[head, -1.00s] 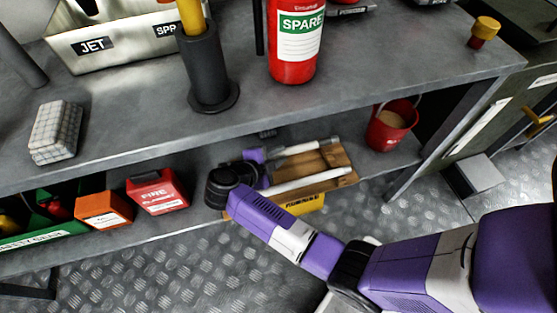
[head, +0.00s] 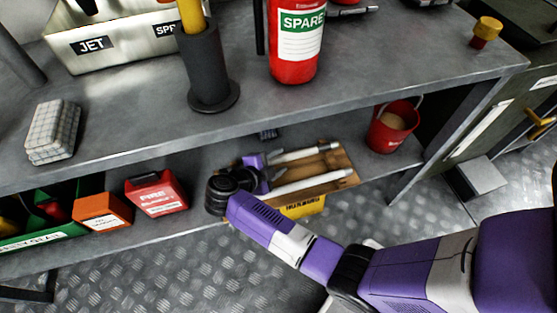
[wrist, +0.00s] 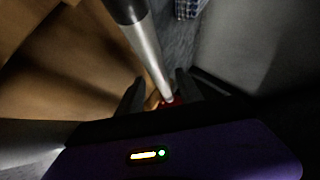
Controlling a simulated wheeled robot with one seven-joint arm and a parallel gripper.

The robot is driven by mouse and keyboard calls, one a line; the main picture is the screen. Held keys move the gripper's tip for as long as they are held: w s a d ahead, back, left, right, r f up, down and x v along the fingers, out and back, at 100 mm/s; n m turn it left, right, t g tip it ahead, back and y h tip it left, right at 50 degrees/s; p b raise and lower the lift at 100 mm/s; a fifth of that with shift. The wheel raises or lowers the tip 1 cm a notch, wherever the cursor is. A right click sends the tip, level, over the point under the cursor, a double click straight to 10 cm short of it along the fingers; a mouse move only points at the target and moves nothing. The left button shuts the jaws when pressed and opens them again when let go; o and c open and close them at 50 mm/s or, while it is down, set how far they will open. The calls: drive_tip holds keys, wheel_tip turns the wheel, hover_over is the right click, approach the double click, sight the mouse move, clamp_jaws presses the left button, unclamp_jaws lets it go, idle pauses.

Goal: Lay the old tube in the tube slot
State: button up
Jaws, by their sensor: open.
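Two pale tubes lie in a shallow wooden tray (head: 341,160) on the lower shelf, a rear tube (head: 305,151) and a front tube (head: 300,184). I cannot tell which is the old one or which part is the tube slot. My gripper (wrist: 158,88) is open at the left end of the tray, partly hidden by my wrist in the head view. In the wrist view, a pale tube (wrist: 148,48) with a dark end runs down towards the gap between the fingers. I cannot tell whether either finger touches it. Wood (wrist: 50,60) fills the left side of that view.
A red bucket (head: 387,132) stands right of the tray. A red FIRE box (head: 158,193), an orange box (head: 103,212) and a green crate (head: 45,236) stand to the left. The upper bench (head: 345,85) overhangs the lower shelf. A yellow labelled item (head: 303,206) is below the tray.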

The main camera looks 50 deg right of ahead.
drive_tip(key=p+v, duration=0.3)
drive_tip(key=v, duration=0.9)
drive_tip(key=s+d+r+n+t+h, duration=0.2)
drive_tip(key=s+d+r+t+h, duration=0.25)
drive_tip(key=d, duration=0.45)
drive_tip(key=s+r+n+t, duration=0.5)
drive_tip(key=r+n+t, duration=0.1)
drive_tip(key=r+t, duration=0.3)
drive_tip(key=s+a+r+n+t+y, duration=0.1)
drive_tip(key=s+a+r+n+y, duration=0.3)
drive_tip(key=s+a+n+y, duration=1.1)
drive_tip(key=s+n+y, duration=0.1)
drive_tip(key=n, duration=0.4)
drive_tip(key=shift+s+a+r+n, duration=0.15)
drive_tip(key=shift+a+r+n, duration=0.05)
drive_tip(key=shift+a+n, duration=0.2)
drive_tip(key=shift+r+y, duration=0.1)
drive_tip(key=shift+y, duration=0.15)
